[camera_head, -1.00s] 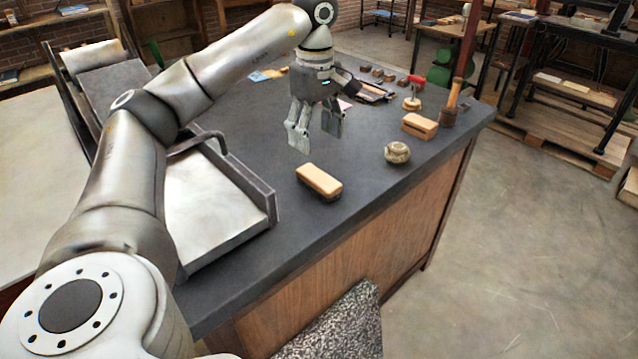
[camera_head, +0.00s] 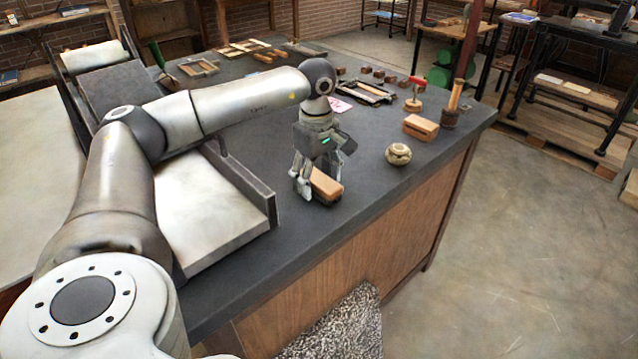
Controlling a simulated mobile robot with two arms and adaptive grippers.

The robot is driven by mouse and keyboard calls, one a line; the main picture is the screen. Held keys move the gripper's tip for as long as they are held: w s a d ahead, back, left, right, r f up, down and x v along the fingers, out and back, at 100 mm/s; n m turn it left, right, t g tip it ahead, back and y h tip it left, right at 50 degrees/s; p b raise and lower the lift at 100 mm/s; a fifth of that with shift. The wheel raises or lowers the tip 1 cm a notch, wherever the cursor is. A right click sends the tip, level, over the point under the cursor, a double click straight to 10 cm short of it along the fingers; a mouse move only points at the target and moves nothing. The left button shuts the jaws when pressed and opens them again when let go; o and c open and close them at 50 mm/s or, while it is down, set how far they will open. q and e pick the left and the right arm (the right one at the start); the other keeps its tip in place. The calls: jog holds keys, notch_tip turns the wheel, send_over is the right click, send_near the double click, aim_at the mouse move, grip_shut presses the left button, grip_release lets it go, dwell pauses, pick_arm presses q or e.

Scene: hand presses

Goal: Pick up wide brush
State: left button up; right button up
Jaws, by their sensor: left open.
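The wide brush (camera_head: 326,186) lies on the dark tabletop near the front edge, its tan wooden back facing up and dark bristles below. My left gripper (camera_head: 314,190) points down at the brush and is open. Its fingers are at the left end and far side of the brush and hide part of it. I cannot tell whether the fingers touch it. My right gripper is not in view.
A round knotted ball (camera_head: 398,154), another wooden block-like brush (camera_head: 421,127) and a pot with a wooden handle (camera_head: 450,117) stand to the right. Frames and small blocks lie at the back. The tabletop (camera_head: 370,190) right of the brush is clear.

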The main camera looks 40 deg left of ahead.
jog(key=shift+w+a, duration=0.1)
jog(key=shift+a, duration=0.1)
pick_arm(q)
jog(key=shift+c, duration=1.2)
jog(key=c, duration=0.9)
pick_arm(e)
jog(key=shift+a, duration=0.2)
